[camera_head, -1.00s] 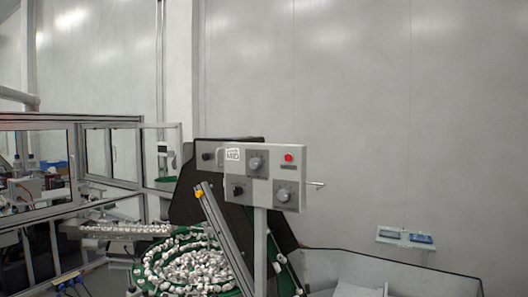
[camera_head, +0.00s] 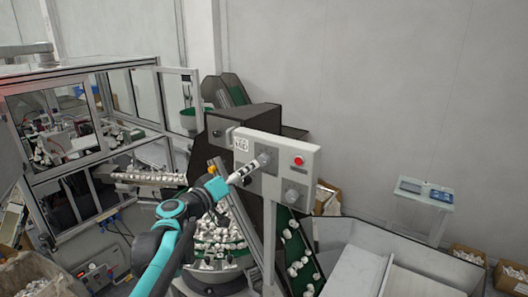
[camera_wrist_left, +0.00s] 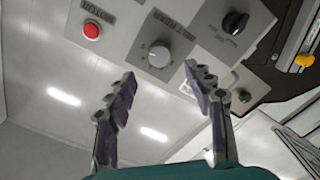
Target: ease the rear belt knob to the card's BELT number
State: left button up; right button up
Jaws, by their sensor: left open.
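A grey control panel (camera_head: 277,172) stands on a post in the head view. It carries a silver upper dial knob (camera_head: 264,158), a lower dial knob (camera_head: 291,196) and a small white card (camera_head: 241,144) at upper left; its print is too small to read. My left gripper (camera_head: 256,164) reaches the upper dial from the front left. In the left wrist view the open, empty fingers (camera_wrist_left: 160,74) point at the silver knob (camera_wrist_left: 158,55), which shows between and just beyond the tips. I cannot tell whether they touch it.
A red button (camera_head: 298,160) sits right of the upper dial; it also shows in the wrist view (camera_wrist_left: 91,31). A black knob (camera_wrist_left: 235,22) is close by. A green bowl feeder (camera_head: 225,245) with white caps lies below, a conveyor (camera_head: 298,258) behind the post.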

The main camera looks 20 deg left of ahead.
aim_at(261, 161)
pick_arm(q)
jog(key=p+x, duration=0.1)
jog(key=x, duration=0.6)
jog(key=shift+f, duration=0.15)
jog(key=shift+s, duration=0.1)
jog(key=c, duration=1.2)
